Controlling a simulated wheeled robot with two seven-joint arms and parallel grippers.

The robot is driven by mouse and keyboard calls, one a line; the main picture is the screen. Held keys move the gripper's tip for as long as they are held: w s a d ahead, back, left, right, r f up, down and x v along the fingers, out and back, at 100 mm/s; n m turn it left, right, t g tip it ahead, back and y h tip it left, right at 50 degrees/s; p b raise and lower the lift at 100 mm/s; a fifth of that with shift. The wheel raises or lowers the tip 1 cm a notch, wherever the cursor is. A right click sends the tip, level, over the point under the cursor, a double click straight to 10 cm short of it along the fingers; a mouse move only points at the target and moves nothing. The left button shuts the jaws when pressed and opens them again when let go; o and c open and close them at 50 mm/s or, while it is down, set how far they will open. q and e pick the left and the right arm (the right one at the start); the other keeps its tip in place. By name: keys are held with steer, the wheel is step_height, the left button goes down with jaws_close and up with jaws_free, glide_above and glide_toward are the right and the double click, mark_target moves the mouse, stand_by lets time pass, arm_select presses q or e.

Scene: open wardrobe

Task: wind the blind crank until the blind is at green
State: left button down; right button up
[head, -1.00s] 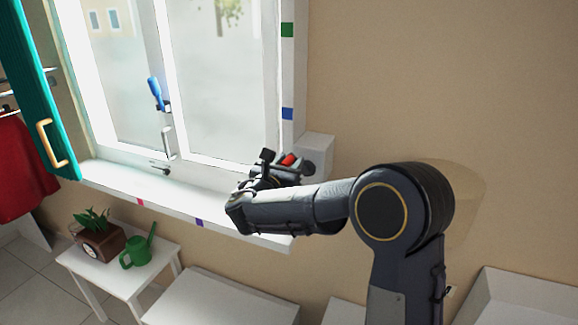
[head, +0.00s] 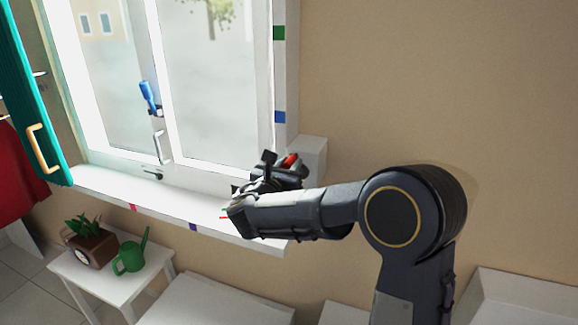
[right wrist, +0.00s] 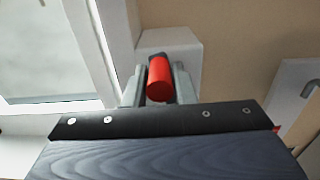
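The blind crank's red handle (head: 291,160) sticks out in front of a white box (head: 312,155) on the wall beside the window. My right gripper (head: 279,168) is at the handle. In the right wrist view the red handle (right wrist: 159,78) sits between the two fingers (right wrist: 159,86), which close against its sides. The crank arm is mostly hidden. A green mark (head: 279,33) is high on the right window frame, with a blue mark (head: 280,117) below it. No blind edge can be made out in front of the glass. My left gripper is not in view.
The window sill (head: 170,205) runs below my right forearm. A blue-handled window catch (head: 148,97) and a teal shutter or door (head: 28,95) are at left. A small table holds a plant and a green watering can (head: 131,257). The wall at right is clear.

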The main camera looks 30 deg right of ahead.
steer(key=shift+s+d+r, duration=0.15)
steer(key=shift+s+d, duration=0.35)
steer(key=shift+s, duration=0.1)
steer(key=shift+s+d+f+b, duration=0.3)
steer(key=shift+s+d+b, duration=0.1)
steer(key=shift+s+b, duration=0.15)
steer(key=shift+s+d+r, duration=0.1)
steer(key=shift+s+d, duration=0.1)
steer(key=shift+d, duration=0.05)
steer(key=shift+s+d+f+b, duration=0.35)
steer(key=shift+f+b, duration=0.25)
steer(key=shift+b, duration=0.1)
steer(key=shift+s+d+f, duration=0.1)
steer(key=shift+s+f, duration=0.05)
steer(key=shift+s, duration=0.05)
